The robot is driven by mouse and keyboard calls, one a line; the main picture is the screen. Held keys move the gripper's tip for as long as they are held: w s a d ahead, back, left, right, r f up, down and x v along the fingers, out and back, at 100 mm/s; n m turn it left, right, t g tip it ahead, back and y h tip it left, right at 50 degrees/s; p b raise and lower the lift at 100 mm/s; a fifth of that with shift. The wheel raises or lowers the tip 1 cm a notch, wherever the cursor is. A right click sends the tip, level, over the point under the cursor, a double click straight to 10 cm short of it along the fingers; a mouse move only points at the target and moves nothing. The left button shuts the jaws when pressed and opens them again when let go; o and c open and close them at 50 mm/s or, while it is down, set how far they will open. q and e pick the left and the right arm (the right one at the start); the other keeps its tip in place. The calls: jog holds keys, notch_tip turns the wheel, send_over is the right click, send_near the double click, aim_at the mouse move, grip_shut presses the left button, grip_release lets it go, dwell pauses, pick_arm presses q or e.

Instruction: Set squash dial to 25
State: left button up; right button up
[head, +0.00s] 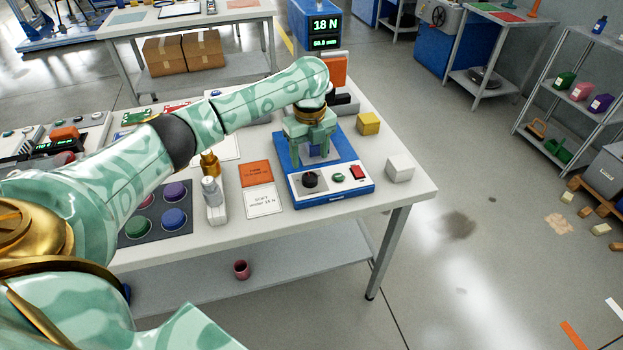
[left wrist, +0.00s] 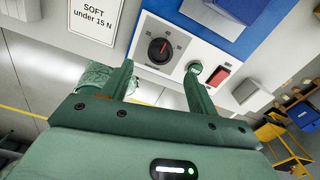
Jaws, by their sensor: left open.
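The squash dial (head: 310,180) is a round black knob on the white front panel of a blue machine (head: 337,197) at the table's right end. My left gripper (head: 309,152) points down over the machine, just behind the dial in the head view. Its fingers (left wrist: 158,70) are apart with nothing between them, and no contact with the dial shows. A display (head: 325,24) behind reads 18 N. My right gripper is not in view.
A green button (head: 338,177) and a red switch (head: 357,172) sit right of the dial. A white card (head: 264,201) and orange card (head: 256,173) lie left of the machine. A white block (head: 400,169) and yellow block (head: 368,124) stand to its right.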

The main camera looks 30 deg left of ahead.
aim_at(310, 177)
pick_arm(q)
notch_tip(310, 177, down, 7)
jog(key=shift+f+b, duration=0.1)
jog(key=shift+b, duration=1.1)
jog(key=c, duration=1)
